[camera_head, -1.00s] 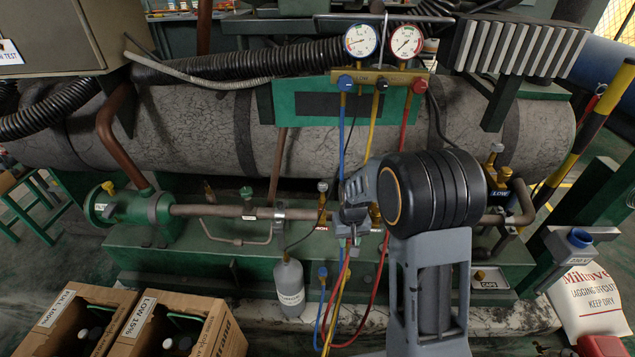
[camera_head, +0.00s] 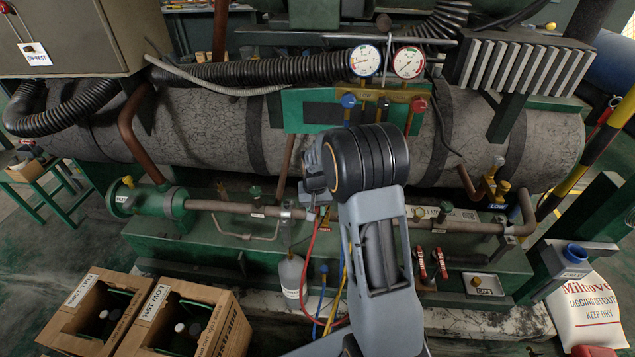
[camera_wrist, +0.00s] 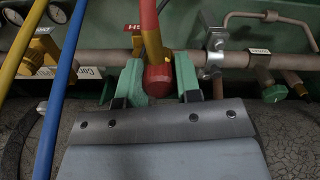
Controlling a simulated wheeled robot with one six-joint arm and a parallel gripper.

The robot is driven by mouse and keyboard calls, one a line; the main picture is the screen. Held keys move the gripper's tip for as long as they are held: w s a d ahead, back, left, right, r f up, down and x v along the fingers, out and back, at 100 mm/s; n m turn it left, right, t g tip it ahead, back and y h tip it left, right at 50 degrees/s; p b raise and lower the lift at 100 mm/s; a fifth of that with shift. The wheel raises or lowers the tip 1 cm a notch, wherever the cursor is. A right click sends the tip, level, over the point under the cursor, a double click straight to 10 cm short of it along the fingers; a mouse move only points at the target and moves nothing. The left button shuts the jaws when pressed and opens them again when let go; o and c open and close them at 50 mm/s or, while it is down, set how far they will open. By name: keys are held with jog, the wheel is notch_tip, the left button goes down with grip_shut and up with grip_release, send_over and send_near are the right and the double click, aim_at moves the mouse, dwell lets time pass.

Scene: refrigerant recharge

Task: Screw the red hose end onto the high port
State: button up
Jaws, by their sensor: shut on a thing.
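The red hose end (camera_wrist: 157,77) is a rounded red nut below a brass-coloured sleeve on the red hose (camera_wrist: 149,18). My gripper (camera_wrist: 159,80) has its two green fingers on either side of this nut and is shut on it. In the head view my gripper is mostly hidden behind my dark wrist, near the pipe. The red hose (camera_head: 311,243) hangs below it there.
The manifold gauges (camera_head: 387,62) hang above the grey tank (camera_head: 220,125). Blue (camera_wrist: 58,95) and yellow (camera_wrist: 25,40) hoses run at the left of the wrist view. A pipe clamp (camera_wrist: 214,50) stands right of the hose end. A grey bottle (camera_head: 291,276) hangs below the pipe.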

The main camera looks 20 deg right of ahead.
jog(key=w+d+r+m+p, duration=0.2)
jog(key=d+r, duration=0.2)
jog(key=f+b, duration=0.2)
jog(key=f, duration=0.1)
jog(key=f+b, duration=0.3)
jog(key=shift+s+f, duration=0.2)
jog(key=shift+f, duration=0.05)
jog(key=shift+p, duration=0.35)
dwell(0.8)
jog(key=shift+f+b, duration=0.65)
jog(key=shift+f, duration=0.35)
dwell(0.8)
jog(key=shift+m, duration=1.8)
